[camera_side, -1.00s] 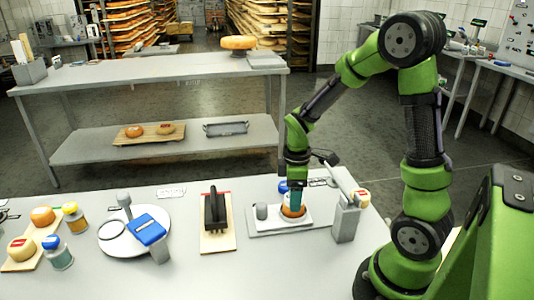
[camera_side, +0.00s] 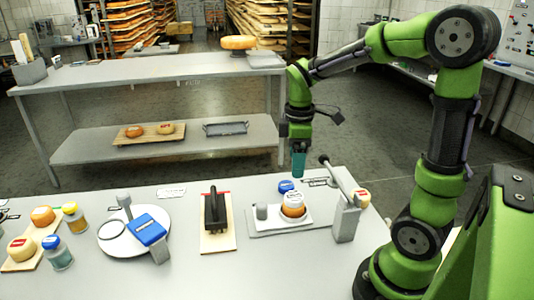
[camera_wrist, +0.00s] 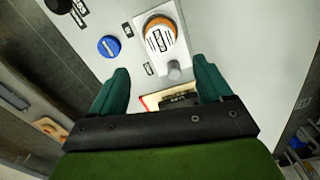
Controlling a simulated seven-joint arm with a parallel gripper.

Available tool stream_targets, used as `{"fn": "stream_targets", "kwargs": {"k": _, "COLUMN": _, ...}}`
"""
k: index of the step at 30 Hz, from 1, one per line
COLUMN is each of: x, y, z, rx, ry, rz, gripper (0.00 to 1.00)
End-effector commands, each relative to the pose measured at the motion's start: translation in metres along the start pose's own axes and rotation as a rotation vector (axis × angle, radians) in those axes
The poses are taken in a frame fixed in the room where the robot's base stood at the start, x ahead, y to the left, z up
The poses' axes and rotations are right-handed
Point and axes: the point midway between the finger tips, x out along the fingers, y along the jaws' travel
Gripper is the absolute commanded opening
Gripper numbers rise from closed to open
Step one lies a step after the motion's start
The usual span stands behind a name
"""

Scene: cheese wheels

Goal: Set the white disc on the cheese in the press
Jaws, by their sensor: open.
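The orange cheese (camera_side: 292,212) sits on the light plate of the press (camera_side: 262,230). The white disc (camera_side: 293,199) lies flat on top of the cheese. In the wrist view the disc (camera_wrist: 158,40) shows dark slots or marks and the orange cheese rim (camera_wrist: 163,21) shows around it; it looks roughly centred. My gripper (camera_side: 298,174) hangs above the press, clear of the disc. In the wrist view its two teal fingers (camera_wrist: 162,78) are apart with nothing between them.
The press post and lever (camera_side: 345,218) stand just right of the cheese. A small grey cylinder (camera_side: 262,211) stands left of it and a blue round thing (camera_side: 286,187) lies behind. A board with a black-handled tool (camera_side: 214,212) is further left.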

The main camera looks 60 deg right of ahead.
Motion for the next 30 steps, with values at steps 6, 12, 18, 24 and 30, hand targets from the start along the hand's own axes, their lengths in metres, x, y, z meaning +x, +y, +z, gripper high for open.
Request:
{"fn": "stream_targets", "kwargs": {"k": 6, "x": -0.02, "y": -0.009, "z": -0.003, "rx": 0.046, "ry": 0.037, "rz": 0.016, "gripper": 0.79}}
{"fn": "stream_targets", "kwargs": {"k": 12, "x": -0.049, "y": -0.062, "z": -0.013, "rx": 0.348, "ry": 0.266, "rz": 0.059, "gripper": 0.79}}
{"fn": "stream_targets", "kwargs": {"k": 18, "x": -0.067, "y": -0.116, "z": -0.015, "rx": 0.698, "ry": 0.528, "rz": -0.009, "gripper": 0.79}}
{"fn": "stream_targets", "kwargs": {"k": 24, "x": -0.072, "y": -0.14, "z": -0.013, "rx": 0.884, "ry": 0.656, "rz": -0.094, "gripper": 0.79}}
{"fn": "stream_targets", "kwargs": {"k": 30, "x": -0.073, "y": -0.142, "z": -0.013, "rx": 0.913, "ry": 0.668, "rz": -0.108, "gripper": 0.79}}
